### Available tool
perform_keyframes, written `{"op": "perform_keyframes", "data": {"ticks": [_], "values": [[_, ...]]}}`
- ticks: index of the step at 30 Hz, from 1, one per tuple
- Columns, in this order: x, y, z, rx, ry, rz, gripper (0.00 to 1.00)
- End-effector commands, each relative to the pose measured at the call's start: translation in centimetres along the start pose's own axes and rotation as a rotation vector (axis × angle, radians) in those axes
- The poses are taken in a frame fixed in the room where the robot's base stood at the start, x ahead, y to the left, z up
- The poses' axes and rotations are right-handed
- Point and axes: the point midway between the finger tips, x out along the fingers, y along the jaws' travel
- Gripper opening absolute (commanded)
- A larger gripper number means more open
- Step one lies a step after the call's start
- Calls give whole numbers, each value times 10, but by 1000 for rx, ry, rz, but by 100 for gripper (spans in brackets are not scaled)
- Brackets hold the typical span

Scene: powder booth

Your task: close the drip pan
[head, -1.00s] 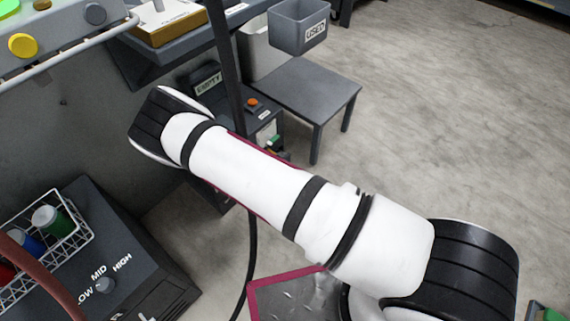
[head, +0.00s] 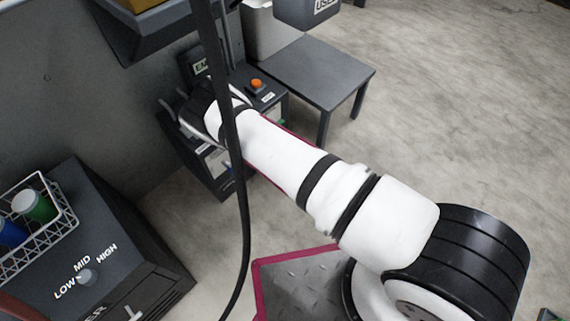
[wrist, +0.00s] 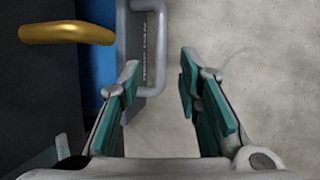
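In the wrist view, a grey U-shaped handle (wrist: 160,50) stands out from a dark front panel (wrist: 133,40) with small lettering I cannot read clearly; it appears to be the drip pan's. My gripper (wrist: 158,70) is open, with teal-padded fingers on either side of the handle's outer bar in the picture. I cannot tell how far below the fingertips the handle lies, and no contact shows. In the head view my arm reaches to a low dark cabinet (head: 222,175) by the wall; my gripper and the pan are mostly hidden behind my arm's end and a cable.
A yellow handle (wrist: 66,33) and a blue panel (wrist: 97,60) lie left of my fingers. A black cable (head: 240,190) hangs across the head view. A grey table (head: 312,70) stands beside the cabinet with its orange button (head: 257,84). Open floor (head: 460,120) lies right.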

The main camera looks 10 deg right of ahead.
Motion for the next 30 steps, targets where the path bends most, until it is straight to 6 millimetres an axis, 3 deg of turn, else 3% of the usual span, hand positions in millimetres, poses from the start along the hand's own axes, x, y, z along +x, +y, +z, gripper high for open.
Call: {"op": "perform_keyframes", "data": {"ticks": [1,6,19,23,30], "values": [[11,-1,-1,2,0,0,32],[30,-1,0,1,-1,0,32],[36,0,1,0,-1,0,32],[36,0,1,0,-1,0,2],[36,0,0,0,-1,0,0]]}}
